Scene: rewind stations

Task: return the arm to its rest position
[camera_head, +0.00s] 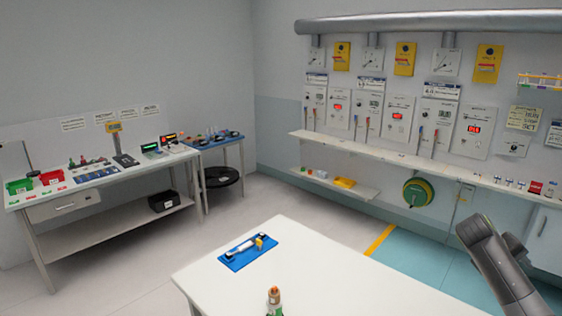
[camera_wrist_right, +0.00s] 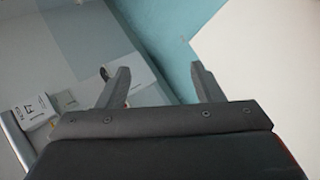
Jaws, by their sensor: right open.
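My right arm (camera_head: 492,255) comes in at the lower right of the head view, raised beside the white table. Its gripper cannot be made out in that view. In the right wrist view my right gripper (camera_wrist_right: 160,70) is open, its two dark fingers apart with nothing held between them. My left arm and gripper are not in view.
A white table (camera_head: 300,285) fills the front, bearing a blue mat (camera_head: 236,262) with a white part and a small bottle (camera_head: 274,299). A long shelf (camera_head: 390,152) runs along the panel wall. A workbench (camera_head: 110,182) stands left. Floor between is clear.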

